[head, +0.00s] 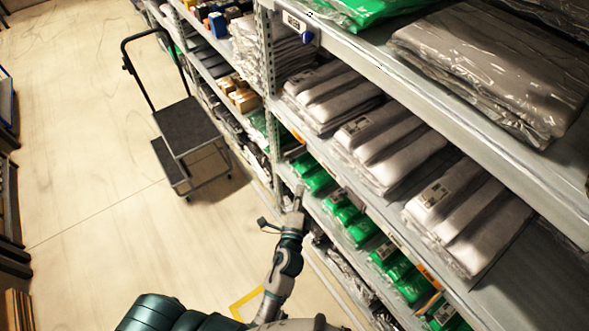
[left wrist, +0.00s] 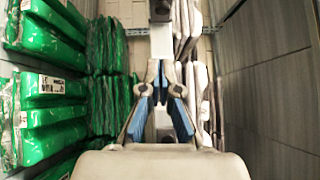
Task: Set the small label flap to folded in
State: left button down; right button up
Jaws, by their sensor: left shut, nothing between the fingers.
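A small white label plate (head: 294,21) with dark print sits on the shelf upright at the top of the head view, with a small blue piece (head: 307,37) beside it. I cannot tell for sure whether either is the label flap, or how it is folded. My left gripper (head: 298,196) is shut and empty, pointing up beside the shelf front, well below the label plate. In the left wrist view its fingers (left wrist: 160,68) come together with nothing between them. My right gripper is in neither view.
Shelves (head: 385,68) hold grey wrapped garments (head: 490,55), white packs (head: 470,220) and green packs (head: 360,231). Green packs (left wrist: 50,85) also line the left of the left wrist view. A dark cart (head: 187,125) stands on the open floor (head: 85,130) at the left.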

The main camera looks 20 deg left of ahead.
pick_arm(q)
jog(key=w+a+p, duration=0.1)
jog(key=w+a, duration=0.2)
jog(key=w, duration=0.4)
jog(key=shift+a+r+p, duration=0.25)
jog(key=shift+a+p, duration=0.05)
jog(key=shift+a, duration=0.05)
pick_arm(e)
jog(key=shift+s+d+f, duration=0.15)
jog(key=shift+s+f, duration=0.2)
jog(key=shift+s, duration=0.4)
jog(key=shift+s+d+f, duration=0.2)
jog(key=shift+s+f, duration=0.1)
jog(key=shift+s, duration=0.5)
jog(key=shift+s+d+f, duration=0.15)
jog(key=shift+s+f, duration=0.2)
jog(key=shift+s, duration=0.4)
pick_arm(q)
jog(key=shift+a+r, duration=0.1)
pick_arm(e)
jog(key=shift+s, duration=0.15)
